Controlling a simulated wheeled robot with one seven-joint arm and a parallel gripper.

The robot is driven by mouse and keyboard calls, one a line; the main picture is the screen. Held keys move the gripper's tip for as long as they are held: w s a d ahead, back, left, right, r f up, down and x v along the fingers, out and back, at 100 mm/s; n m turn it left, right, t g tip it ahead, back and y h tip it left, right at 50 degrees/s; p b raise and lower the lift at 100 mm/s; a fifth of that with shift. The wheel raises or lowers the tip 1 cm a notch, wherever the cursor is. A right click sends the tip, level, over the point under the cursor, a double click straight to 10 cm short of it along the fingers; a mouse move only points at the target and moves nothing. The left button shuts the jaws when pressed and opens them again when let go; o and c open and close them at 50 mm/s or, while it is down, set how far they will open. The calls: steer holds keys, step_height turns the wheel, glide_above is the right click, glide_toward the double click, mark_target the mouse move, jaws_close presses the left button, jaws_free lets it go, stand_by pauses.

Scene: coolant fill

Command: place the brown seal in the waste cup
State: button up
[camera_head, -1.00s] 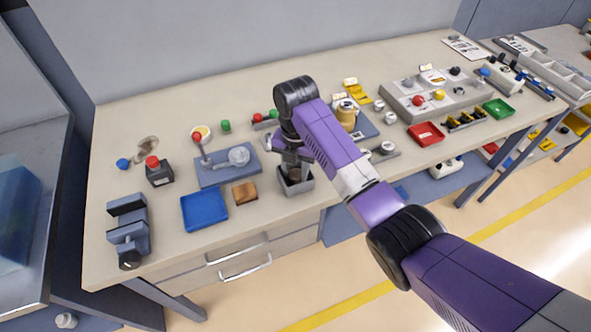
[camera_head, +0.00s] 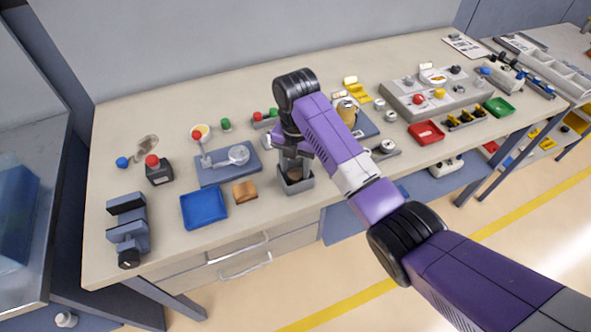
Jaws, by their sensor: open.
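The waste cup appears to be the grey square container (camera_head: 297,187) near the front edge of the bench, left of the middle. A small brown thing, apparently the brown seal (camera_head: 295,173), shows in the mouth of this cup, below my fingers. It is small and partly hidden, so how deep it sits cannot be told. My gripper (camera_head: 294,157) points down just above the cup. Its jaws are open and it holds nothing that I can see. My wrist hides part of the bench behind it.
A blue tray (camera_head: 204,208) and a wooden block (camera_head: 245,192) lie left of the cup. A blue-grey plate (camera_head: 228,170) with a metal fitting lies behind them. A round-topped fixture (camera_head: 387,147) and a red tray (camera_head: 426,133) stand to the right. Bare bench lies along the front.

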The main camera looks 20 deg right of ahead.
mark_target(295, 173)
step_height(295, 173, up, 11)
steer(key=p, duration=0.3)
steer(key=shift+f, duration=0.2)
stand_by(0.3)
